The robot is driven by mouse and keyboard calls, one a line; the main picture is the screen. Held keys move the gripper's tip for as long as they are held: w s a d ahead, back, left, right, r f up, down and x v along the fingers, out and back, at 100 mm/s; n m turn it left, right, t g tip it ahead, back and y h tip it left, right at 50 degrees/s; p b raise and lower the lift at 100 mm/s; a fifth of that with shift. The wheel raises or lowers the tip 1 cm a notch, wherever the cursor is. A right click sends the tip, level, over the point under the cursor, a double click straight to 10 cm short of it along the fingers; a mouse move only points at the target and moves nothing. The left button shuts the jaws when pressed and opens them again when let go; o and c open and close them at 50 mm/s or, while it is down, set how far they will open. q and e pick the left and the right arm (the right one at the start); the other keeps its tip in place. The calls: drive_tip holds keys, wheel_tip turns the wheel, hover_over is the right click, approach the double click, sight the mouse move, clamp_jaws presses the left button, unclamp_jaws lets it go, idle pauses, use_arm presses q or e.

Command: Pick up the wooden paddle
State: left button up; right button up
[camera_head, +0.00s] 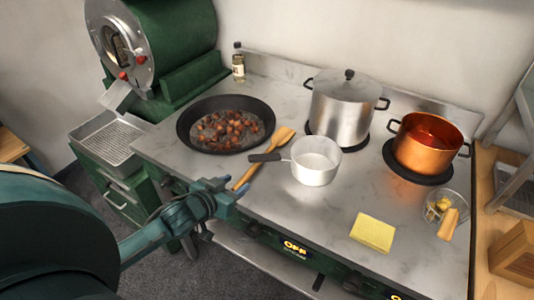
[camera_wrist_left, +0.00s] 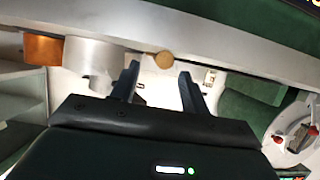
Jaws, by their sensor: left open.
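The wooden paddle (camera_head: 262,161) lies on the grey stove top between the chestnut pan and the small saucepan. Its broad end points to the back and its handle reaches the front edge. My left gripper (camera_head: 234,191) is at that front edge, by the handle's end. It is open. In the left wrist view, the handle's round end (camera_wrist_left: 164,60) shows between and beyond the two fingers of my left gripper (camera_wrist_left: 158,74). I cannot tell whether a finger touches it. My right gripper is not in view.
The dark pan (camera_head: 183,128) holds chestnuts. The small saucepan (camera_head: 316,170) has its dark handle close to the paddle. A steel pot (camera_head: 343,110), a copper pot (camera_head: 425,155), a yellow sponge (camera_head: 373,232) and a glass bowl (camera_head: 459,203) stand farther right. Control knobs line the stove's front.

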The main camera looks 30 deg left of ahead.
sight(245, 177)
use_arm(q)
drive_tip(key=x, duration=0.5)
drive_tip(key=shift+w+r, duration=0.1)
drive_tip(key=shift+r, duration=0.2)
clamp_jaws()
